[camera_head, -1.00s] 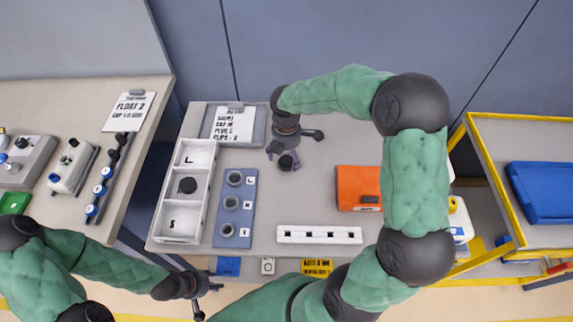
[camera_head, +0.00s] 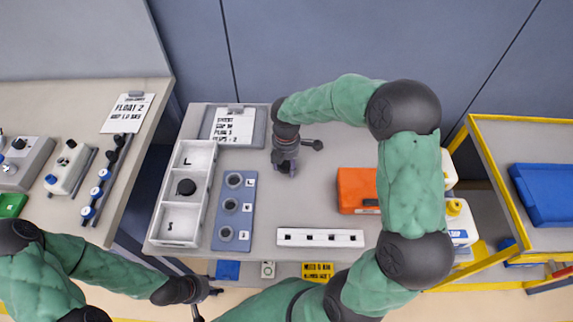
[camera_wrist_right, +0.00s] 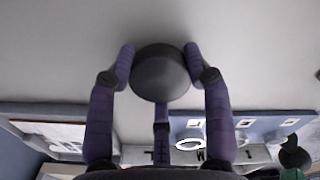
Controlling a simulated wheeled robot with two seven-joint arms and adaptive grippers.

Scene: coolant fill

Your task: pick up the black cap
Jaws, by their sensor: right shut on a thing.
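The black cap (camera_wrist_right: 160,76) is round and dark and sits between the two purple fingertips of my right gripper (camera_wrist_right: 160,66) in the right wrist view. My right gripper (camera_head: 285,169) is shut on it over the grey table, right of the blue block. In the head view the gripper mostly hides this cap, and I cannot tell whether it touches the table. Another round black piece (camera_head: 187,187) lies in the middle compartment of the white tray (camera_head: 160,233). My left gripper (camera_head: 206,302) is empty at the front edge of the table, its fingers apart.
A blue block (camera_head: 220,240) with several ring-shaped pieces stands beside the tray. A white slotted bar (camera_head: 320,244) lies at the front and an orange box (camera_head: 355,185) at the right. A clipboard (camera_head: 233,126) lies at the back. The table between block and orange box is mostly clear.

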